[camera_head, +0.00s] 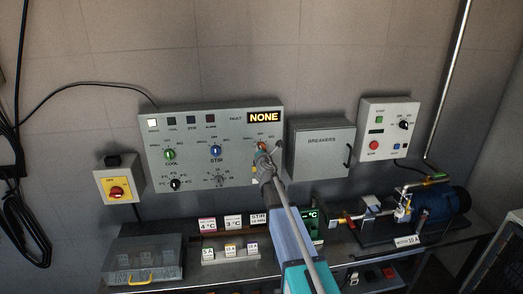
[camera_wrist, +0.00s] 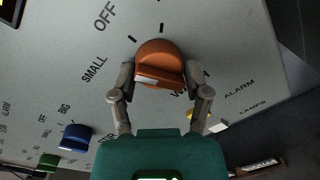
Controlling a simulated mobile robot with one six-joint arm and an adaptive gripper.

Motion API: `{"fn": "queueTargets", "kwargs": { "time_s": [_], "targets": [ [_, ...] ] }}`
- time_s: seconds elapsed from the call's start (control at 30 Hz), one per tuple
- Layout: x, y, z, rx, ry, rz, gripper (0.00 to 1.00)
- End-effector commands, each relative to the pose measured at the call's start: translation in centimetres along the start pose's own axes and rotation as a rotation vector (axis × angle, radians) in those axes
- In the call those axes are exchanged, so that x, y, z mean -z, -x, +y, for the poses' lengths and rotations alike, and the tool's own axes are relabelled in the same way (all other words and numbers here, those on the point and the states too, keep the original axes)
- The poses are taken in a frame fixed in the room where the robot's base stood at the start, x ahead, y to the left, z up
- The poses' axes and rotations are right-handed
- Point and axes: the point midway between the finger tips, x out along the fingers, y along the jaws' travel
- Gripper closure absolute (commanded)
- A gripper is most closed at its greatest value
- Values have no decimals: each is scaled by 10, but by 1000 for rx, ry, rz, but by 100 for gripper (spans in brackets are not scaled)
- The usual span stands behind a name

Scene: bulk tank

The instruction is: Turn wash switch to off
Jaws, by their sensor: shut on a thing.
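The wash switch is an orange knob (camera_wrist: 158,58) on the grey control panel (camera_wrist: 225,40), and its top edge also shows in the head view (camera_head: 261,145). My gripper (camera_wrist: 160,78) is shut on the knob, one finger on each side. A pale face shows on the knob's near side, between the fingers. The printed words OFF (camera_wrist: 104,18) and SMALL (camera_wrist: 94,70) are up and left of the knob. The label below the knob is partly covered by a finger. I cannot tell which mark the knob points to.
A blue knob (camera_wrist: 75,137) and a green knob (camera_wrist: 48,162) are on the same panel. The display (camera_head: 264,117) reads NONE. A breakers box (camera_head: 320,150) stands close to the right of my gripper. A bench with labelled blocks (camera_head: 230,250) is below.

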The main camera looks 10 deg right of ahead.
Motion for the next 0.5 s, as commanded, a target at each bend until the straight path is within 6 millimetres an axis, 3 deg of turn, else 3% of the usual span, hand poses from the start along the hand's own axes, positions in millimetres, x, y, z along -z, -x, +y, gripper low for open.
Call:
{"fn": "queueTargets", "kwargs": {
  "time_s": [0.5],
  "targets": [
    [-1, -3, 2, 1, -352, 27, 86]
  ]
}}
